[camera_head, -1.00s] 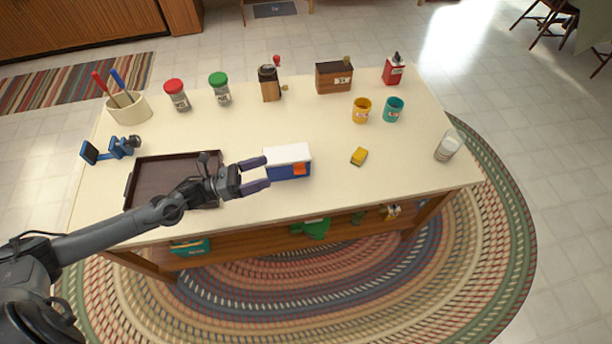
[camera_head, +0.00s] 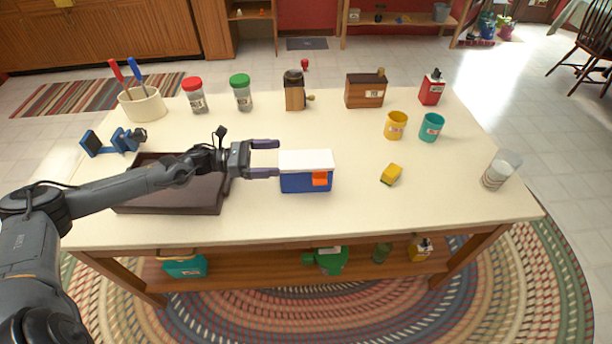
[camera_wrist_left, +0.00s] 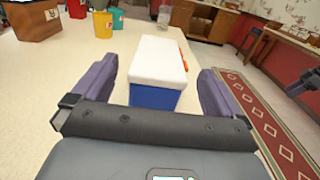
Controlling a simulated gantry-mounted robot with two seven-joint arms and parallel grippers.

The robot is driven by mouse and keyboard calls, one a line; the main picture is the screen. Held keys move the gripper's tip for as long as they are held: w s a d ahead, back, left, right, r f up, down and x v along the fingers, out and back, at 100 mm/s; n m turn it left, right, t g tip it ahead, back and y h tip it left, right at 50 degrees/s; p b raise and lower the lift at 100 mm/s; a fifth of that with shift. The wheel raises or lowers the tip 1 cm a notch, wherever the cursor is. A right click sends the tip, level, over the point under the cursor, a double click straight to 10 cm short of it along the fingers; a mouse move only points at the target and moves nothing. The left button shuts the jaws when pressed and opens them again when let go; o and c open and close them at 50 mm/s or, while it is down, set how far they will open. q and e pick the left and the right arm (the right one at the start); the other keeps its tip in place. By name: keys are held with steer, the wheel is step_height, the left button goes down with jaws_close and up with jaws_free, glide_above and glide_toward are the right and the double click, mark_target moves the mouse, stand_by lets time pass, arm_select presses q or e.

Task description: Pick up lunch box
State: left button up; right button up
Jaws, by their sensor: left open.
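The lunch box (camera_head: 306,172) is blue with a white lid and an orange latch on its front. It sits upright on the cream table near the front edge, right of the brown tray. My left gripper (camera_head: 265,159) is just left of the box, pointing at its left end, open and empty. In the left wrist view the box (camera_wrist_left: 158,70) lies straight ahead between the two spread purple fingers of the gripper (camera_wrist_left: 157,90). I see no contact. My right gripper is not in view.
The brown tray (camera_head: 160,207) lies under my left arm. A yellow sponge (camera_head: 391,174), yellow cup (camera_head: 396,125), teal cup (camera_head: 431,127) and glass (camera_head: 500,169) stand to the right. Jars, a grinder and a wooden box (camera_head: 365,90) line the back. Table space behind the box is clear.

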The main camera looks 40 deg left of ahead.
mark_target(297, 167)
arm_select(q)
steer(key=f, duration=0.1)
steer(key=f+b, duration=0.1)
steer(key=f, duration=0.2)
steer(key=shift+w+d+f, duration=0.15)
steer(key=shift+w+d, duration=0.1)
steer(key=shift+d, duration=0.1)
steer(key=shift+b+x, duration=0.9)
steer(key=shift+x, duration=2.5)
steer(key=c, duration=1)
steer(key=shift+c, duration=0.3)
